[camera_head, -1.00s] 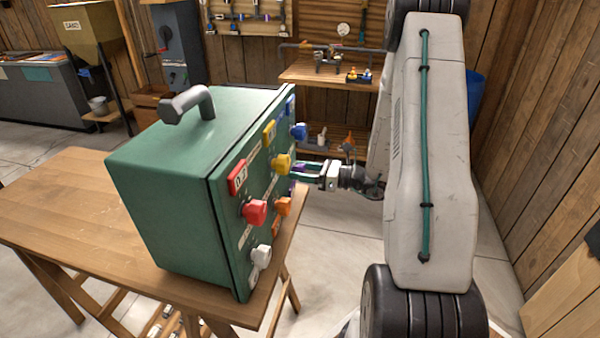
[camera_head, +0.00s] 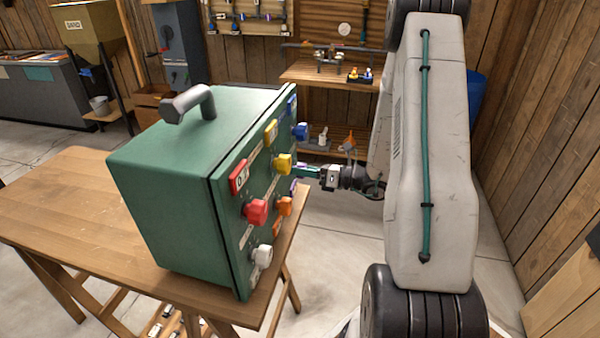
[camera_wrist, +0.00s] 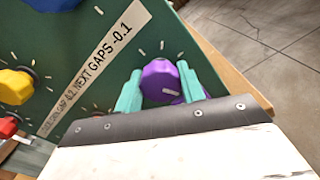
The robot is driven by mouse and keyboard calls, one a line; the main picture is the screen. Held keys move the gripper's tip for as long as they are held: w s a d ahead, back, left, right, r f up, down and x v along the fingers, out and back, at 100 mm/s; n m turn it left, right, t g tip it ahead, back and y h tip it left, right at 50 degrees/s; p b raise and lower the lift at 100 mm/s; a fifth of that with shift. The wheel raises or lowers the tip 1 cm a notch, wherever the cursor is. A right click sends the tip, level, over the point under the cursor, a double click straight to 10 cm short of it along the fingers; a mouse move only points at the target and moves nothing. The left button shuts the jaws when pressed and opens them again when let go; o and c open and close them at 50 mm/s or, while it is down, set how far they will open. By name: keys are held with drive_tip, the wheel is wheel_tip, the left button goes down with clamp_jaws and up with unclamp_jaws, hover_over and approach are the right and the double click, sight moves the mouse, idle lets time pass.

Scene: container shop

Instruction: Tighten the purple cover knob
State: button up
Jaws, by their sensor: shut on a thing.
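The purple cover knob (camera_wrist: 158,82) sits on the sloping green panel in the wrist view, with a pale pointer mark on its face and white tick marks around it. My gripper (camera_wrist: 161,86) is shut on this knob, one teal finger on each side. In the head view my gripper (camera_head: 303,170) reaches the panel's far right edge from the right, and the knob is mostly hidden there. The green box (camera_head: 165,180) stands on the wooden table. A printed strip label (camera_wrist: 100,65) runs beside the knob.
Red (camera_head: 256,211), yellow (camera_head: 283,163), blue (camera_head: 300,131), orange (camera_head: 284,206) and white (camera_head: 262,256) knobs stick out of the same panel near my gripper. The wooden table (camera_head: 60,190) has free room left of the box. Shelves stand behind.

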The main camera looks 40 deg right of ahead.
drive_tip(key=m, duration=0.5)
drive_tip(key=shift+d, duration=0.1)
drive_tip(key=shift+m, duration=0.4)
drive_tip(key=o, duration=1)
drive_tip(key=v, duration=0.8)
